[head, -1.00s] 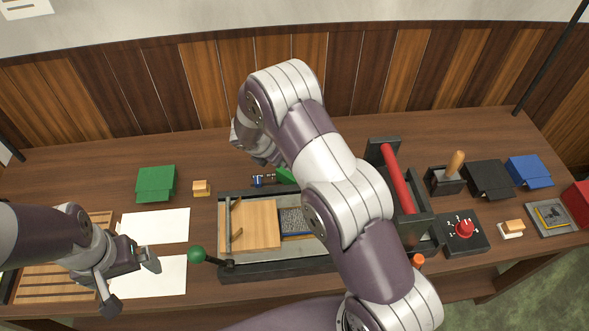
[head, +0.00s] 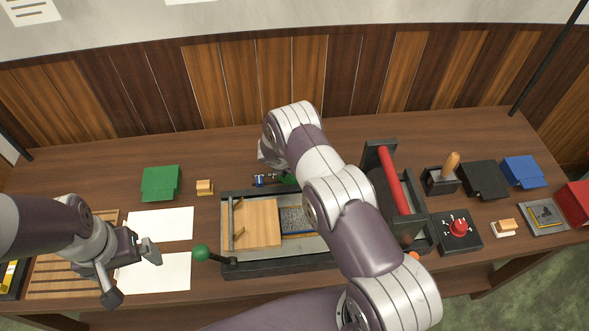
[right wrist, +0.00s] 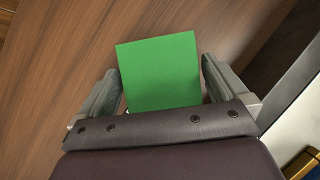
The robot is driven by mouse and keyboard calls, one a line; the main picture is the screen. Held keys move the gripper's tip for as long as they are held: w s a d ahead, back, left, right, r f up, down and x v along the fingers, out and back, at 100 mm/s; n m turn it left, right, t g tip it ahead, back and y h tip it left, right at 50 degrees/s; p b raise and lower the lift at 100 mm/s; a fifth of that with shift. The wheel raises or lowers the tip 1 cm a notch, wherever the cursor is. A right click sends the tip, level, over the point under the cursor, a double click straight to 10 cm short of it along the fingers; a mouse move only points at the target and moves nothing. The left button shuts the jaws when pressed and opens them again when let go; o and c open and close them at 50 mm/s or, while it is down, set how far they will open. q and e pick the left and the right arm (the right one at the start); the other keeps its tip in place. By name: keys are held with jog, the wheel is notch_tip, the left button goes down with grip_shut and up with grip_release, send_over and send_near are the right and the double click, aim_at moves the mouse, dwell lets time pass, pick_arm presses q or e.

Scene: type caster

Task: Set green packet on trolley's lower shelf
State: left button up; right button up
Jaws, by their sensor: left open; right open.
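A flat green packet (right wrist: 160,72) lies between the two fingers of my right gripper (right wrist: 160,80) in the right wrist view, over the wooden table. The fingers stand open on either side of it; I cannot tell whether they touch it. In the head view only a sliver of this green packet (head: 289,179) shows beside my right arm, which hides most of it and the right fingertips. My left gripper (head: 131,272) is open and empty over the white sheets at the left. I cannot make out a trolley or its lower shelf in either view.
A green box (head: 160,183) and a small wooden-topped block (head: 204,187) stand at the back left. A casting bench (head: 250,222) with a green-knobbed lever (head: 201,253) fills the middle. A red-handled machine (head: 393,180) and a red-knobbed box (head: 458,228) stand right of my right arm.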

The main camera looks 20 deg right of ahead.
jog(key=shift+r, duration=0.1)
jog(key=c, duration=1.7)
jog(key=shift+w+r, duration=0.1)
jog(key=shift+w, duration=0.05)
grip_shut()
